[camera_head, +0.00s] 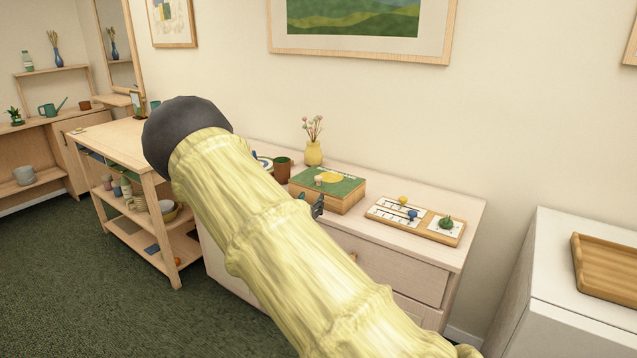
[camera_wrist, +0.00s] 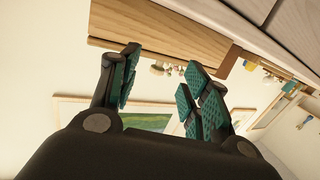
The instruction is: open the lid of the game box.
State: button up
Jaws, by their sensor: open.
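The game box (camera_head: 343,203) stands on the dresser, a wooden box with a green lid (camera_head: 345,183) that has a yellow patch and a small pale piece on top. The lid looks shut. In the wrist view, which is turned over, the box's plain wooden side (camera_wrist: 160,32) fills the upper middle. My gripper (camera_wrist: 160,66) is open and empty there, its teal-padded fingers spread just in front of the box. In the head view only a dark fingertip part of my gripper (camera_head: 312,204) shows at the box's near side; my arm hides the rest. I cannot tell whether it touches the box.
A wooden tray game (camera_head: 455,237) with small pieces lies right of the box on the dresser (camera_head: 470,215). A yellow vase with flowers (camera_head: 313,153) stands behind the box, and a brown cup (camera_head: 282,171) is to its left. Some dresser top is clear at the right end.

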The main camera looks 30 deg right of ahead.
aim_at(317, 179)
jog(key=shift+m+h, duration=0.4)
jog(key=w+d+r, duration=0.1)
jog(key=w+d, duration=0.2)
jog(key=w+d+r+p, duration=0.1)
jog(key=w+d, duration=0.1)
jog(key=w+d+r, duration=0.1)
jog(key=w+d, duration=0.2)
jog(key=shift+w+d+r, duration=0.3)
jog(key=shift+d, duration=0.05)
grip_shut()
